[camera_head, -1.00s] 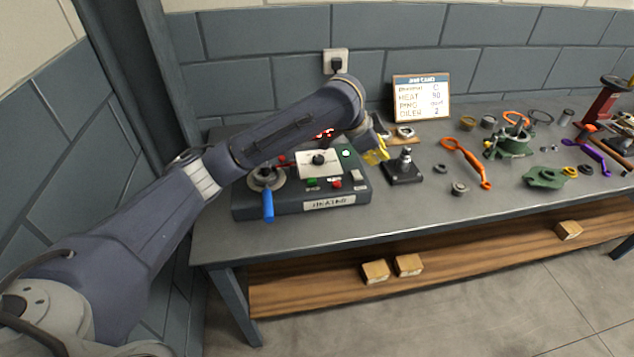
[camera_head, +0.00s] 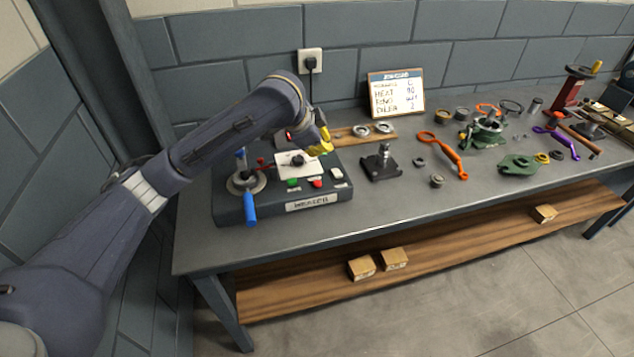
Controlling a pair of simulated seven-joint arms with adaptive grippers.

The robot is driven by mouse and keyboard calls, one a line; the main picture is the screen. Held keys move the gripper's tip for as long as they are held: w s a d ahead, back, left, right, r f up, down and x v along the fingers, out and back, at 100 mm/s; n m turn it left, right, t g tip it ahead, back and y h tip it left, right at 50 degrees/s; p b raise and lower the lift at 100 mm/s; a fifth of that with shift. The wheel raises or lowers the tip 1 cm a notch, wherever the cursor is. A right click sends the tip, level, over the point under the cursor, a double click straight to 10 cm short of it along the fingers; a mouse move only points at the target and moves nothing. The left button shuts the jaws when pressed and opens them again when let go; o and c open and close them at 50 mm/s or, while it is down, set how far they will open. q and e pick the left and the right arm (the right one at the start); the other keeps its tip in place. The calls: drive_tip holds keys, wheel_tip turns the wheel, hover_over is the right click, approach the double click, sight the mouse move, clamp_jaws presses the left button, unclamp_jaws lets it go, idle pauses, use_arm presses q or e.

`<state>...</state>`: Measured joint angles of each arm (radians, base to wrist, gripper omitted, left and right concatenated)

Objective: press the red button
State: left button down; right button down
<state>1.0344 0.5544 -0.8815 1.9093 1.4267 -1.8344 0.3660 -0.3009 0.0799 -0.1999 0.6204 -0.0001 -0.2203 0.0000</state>
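The red button (camera_head: 316,182) is on the top front of the dark heater box (camera_head: 232,211), between a green button (camera_head: 293,183) and a white switch (camera_head: 337,174). My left arm comes in from the left and reaches over the back of the box. My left gripper (camera_head: 322,147), with yellow fingers, appears just above the red button in the picture, apart from it. The fingers are small and partly hidden by the wrist, so I cannot tell whether they are open. My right gripper is out of view.
The box carries a blue-handled lever (camera_head: 250,208) and a white dial plate (camera_head: 299,164). A black stand with a metal post (camera_head: 382,163) is right of it. Behind are a wooden board with rings (camera_head: 347,135) and a sign (camera_head: 396,94). An orange tool (camera_head: 446,155) lies farther right.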

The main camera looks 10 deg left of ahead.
use_arm(q)
drive_tip(key=shift+f, duration=4.3)
drive_tip(key=shift+f, duration=0.1)
drive_tip(key=shift+f, duration=0.3)
drive_tip(key=shift+f, duration=0.6)
drive_tip(key=shift+r, duration=1)
drive_tip(key=shift+r, duration=2.5)
